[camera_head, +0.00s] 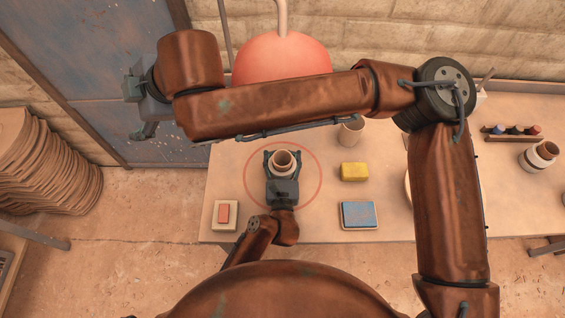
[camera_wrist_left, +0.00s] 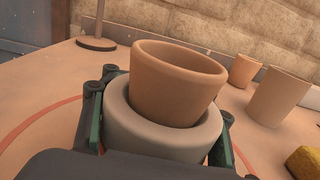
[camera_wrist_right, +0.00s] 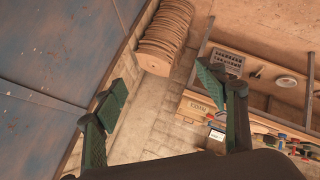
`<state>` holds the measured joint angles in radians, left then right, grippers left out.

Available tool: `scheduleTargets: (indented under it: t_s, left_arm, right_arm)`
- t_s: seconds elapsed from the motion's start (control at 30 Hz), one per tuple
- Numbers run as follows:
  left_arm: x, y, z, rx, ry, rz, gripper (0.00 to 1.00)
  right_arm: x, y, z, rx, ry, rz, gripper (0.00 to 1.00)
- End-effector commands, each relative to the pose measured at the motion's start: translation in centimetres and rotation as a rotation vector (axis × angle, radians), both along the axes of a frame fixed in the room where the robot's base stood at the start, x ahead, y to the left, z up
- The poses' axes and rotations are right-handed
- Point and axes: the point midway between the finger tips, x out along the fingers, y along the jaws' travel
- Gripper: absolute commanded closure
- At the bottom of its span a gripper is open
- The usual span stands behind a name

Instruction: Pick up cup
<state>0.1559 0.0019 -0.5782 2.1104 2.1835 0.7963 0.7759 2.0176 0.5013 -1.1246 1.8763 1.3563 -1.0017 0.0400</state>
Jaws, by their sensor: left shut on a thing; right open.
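A tan cup (camera_head: 282,158) stands in a thick-walled grey ring-shaped piece (camera_head: 283,171) inside the red circle marked on the table. In the left wrist view the cup (camera_wrist_left: 178,85) sits tilted in the grey piece (camera_wrist_left: 162,137), its rim above it. My left gripper (camera_head: 282,160) is shut with its fingers on either side of the grey piece; the cup's base is hidden inside. My right gripper (camera_head: 139,110) is open and empty, off the table at the left, near the blue metal panel. Its fingers (camera_wrist_right: 167,115) are spread in the right wrist view.
Another cup (camera_head: 351,130) stands behind a yellow block (camera_head: 354,172). A blue pad (camera_head: 359,214) and a small block on a tray (camera_head: 225,215) lie at the front. My right arm crosses above the table. A large red dome (camera_head: 281,57) stands behind.

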Motion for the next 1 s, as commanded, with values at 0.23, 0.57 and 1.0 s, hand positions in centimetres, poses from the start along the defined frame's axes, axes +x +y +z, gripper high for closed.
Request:
scheduleTargets:
  t_s: [0.23,0.57,1.0]
  left_arm:
    - [0.0,0.0,-0.1,0.0,0.002,0.001,0.94]
    - [0.0,0.0,-0.1,0.0,0.002,0.001,0.94]
    - [0.0,0.0,-0.1,0.0,0.001,0.001,0.94]
  right_arm:
    - [-0.5,-12.8,-14.4,-0.705,-0.113,-0.054,0.35]
    - [-0.6,-24.8,-17.4,-1.187,-0.151,-0.021,0.35]
    - [1.9,-27.4,-22.7,-1.205,-0.149,-0.019,0.35]
